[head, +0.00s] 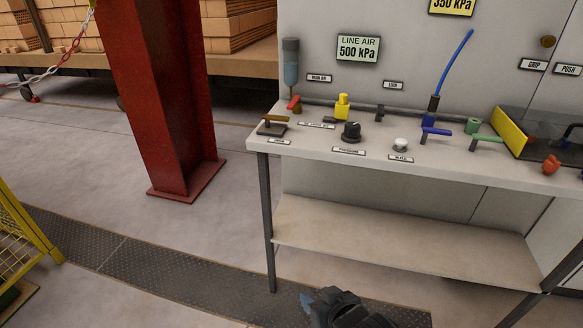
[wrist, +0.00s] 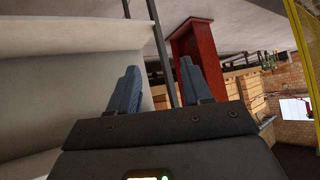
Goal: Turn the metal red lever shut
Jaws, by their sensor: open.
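A small red lever (head: 294,102) sits at the back left of the workbench (head: 400,170), on the pipe fitting below the clear air filter bowl. Its handle points up and to the left; whether it is metal is hard to tell at this size. My gripper (head: 305,299) is low in front of the bench, below the lower shelf's level and well apart from the lever. In the wrist view, my gripper (wrist: 162,85) shows two blue-grey fingers spread apart with nothing between them. The lever is not visible in the wrist view.
Other controls crowd the benchtop: a brass-coloured handle (head: 274,119), a yellow valve (head: 342,105), a black knob (head: 351,131), a blue lever (head: 437,131) and a green lever (head: 487,139). A red column (head: 160,90) stands left of the bench. Floor between them is clear.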

